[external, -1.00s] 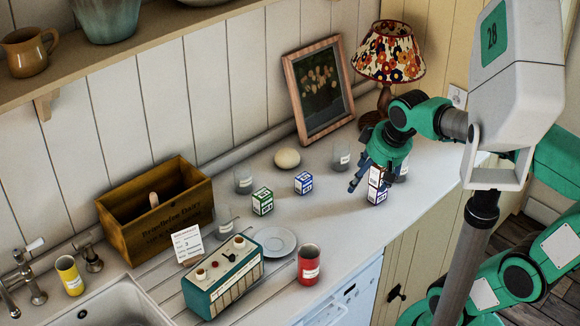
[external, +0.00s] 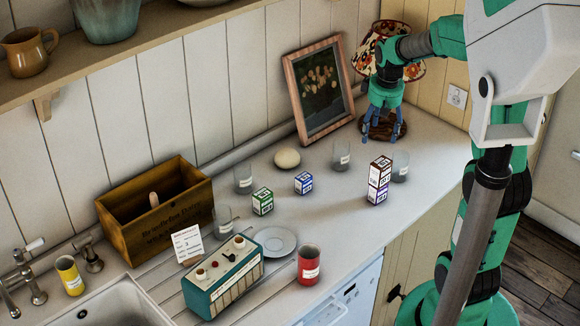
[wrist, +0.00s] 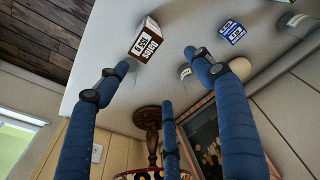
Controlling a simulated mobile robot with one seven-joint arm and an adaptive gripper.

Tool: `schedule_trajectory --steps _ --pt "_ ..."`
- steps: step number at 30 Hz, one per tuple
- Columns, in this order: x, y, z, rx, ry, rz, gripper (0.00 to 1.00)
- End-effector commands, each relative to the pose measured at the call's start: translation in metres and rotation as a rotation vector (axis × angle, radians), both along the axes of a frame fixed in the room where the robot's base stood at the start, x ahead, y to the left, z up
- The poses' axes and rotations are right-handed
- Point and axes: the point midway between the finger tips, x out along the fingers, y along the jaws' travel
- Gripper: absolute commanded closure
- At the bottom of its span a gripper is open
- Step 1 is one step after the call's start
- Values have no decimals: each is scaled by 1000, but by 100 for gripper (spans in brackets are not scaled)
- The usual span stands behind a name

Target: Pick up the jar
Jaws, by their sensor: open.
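Several clear glass jars with white labels stand on the counter; I cannot tell which one is meant. One jar (external: 400,168) is right of the stacked boxes, one (external: 341,157) is near the picture frame, one (external: 243,181) is farther left and one (external: 222,217) is by the crate. My gripper (external: 384,138) is open and empty, fingers down, in front of the lamp, behind the two nearest jars. In the wrist view its blue fingers (wrist: 163,75) are spread; a jar (wrist: 186,73) is partly hidden behind the right finger, and another (wrist: 292,21) is at upper right.
A brown-and-white box (external: 380,168) sits on a blue one (external: 377,192). The picture frame (external: 291,92) and lamp (external: 405,72) are close to my gripper.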

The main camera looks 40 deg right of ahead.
Motion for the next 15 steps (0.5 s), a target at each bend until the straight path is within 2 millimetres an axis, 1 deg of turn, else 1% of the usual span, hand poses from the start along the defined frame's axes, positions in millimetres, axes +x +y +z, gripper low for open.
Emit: schedule_trajectory --steps 1,9,12,15 --pt "3 -16 -4 7 15 -12 33" --pt "9 -91 -45 40 77 -50 33" --pt "7 -115 -60 52 94 -62 33" --pt "5 -133 -73 64 108 -71 33"
